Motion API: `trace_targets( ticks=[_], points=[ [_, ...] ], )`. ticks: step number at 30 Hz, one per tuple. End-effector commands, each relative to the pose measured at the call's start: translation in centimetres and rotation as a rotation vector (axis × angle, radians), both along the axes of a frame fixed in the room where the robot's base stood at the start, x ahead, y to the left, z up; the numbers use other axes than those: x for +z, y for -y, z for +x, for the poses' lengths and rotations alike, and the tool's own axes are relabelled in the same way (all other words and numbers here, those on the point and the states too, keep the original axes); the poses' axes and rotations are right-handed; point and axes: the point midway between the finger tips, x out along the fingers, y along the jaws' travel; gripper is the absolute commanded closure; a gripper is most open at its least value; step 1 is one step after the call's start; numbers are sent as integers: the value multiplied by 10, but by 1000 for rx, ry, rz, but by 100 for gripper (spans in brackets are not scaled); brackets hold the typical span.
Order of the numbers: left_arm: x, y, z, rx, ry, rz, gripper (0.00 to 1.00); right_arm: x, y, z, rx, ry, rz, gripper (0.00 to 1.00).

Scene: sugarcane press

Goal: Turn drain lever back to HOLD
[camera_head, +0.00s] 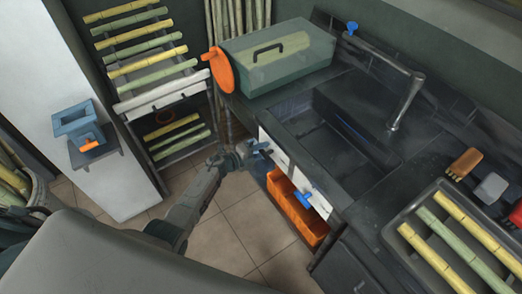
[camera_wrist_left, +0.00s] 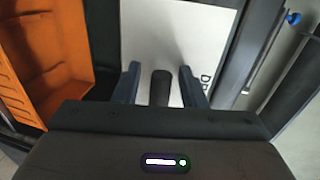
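A white front panel (camera_head: 270,147) runs along the counter below the sink; it also shows in the wrist view (camera_wrist_left: 168,30). My left gripper (camera_head: 258,148) is at the panel's left part. In the wrist view its two dark blue fingers (camera_wrist_left: 160,84) are open, one on each side of a dark, round-ended post, likely the drain lever (camera_wrist_left: 160,88). Gaps show between post and fingers. Lettering starting with "D" (camera_wrist_left: 206,79) is beside it; the rest is hidden, and I cannot read HOLD. A bright blue handle (camera_head: 304,200) sits farther right on the panel. My right gripper is not in view.
An orange bin (camera_head: 297,213) stands under the panel, close beside the gripper in the wrist view (camera_wrist_left: 45,60). The sink (camera_head: 345,140) and tap (camera_head: 405,100) are above. A green press box with an orange wheel (camera_head: 219,73) stands behind. Floor (camera_head: 235,225) is clear.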

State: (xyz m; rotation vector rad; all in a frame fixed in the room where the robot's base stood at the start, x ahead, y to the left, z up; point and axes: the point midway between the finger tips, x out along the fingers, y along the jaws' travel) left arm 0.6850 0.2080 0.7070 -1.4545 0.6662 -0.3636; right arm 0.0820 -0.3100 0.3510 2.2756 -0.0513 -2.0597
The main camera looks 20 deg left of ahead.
Motion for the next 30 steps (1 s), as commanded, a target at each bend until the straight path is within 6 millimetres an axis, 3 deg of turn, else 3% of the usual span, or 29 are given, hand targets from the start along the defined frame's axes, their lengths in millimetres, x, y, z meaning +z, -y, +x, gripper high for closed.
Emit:
trace_targets(
  ticks=[11, 24, 30],
  points=[
    [1, -7, -8, 0, 0, 4, 63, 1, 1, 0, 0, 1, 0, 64],
    [15, -55, -69, -1, 0, 5, 63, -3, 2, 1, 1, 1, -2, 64],
    [20, -64, -82, 0, 1, 1, 63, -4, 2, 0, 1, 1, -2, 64]
  ],
)
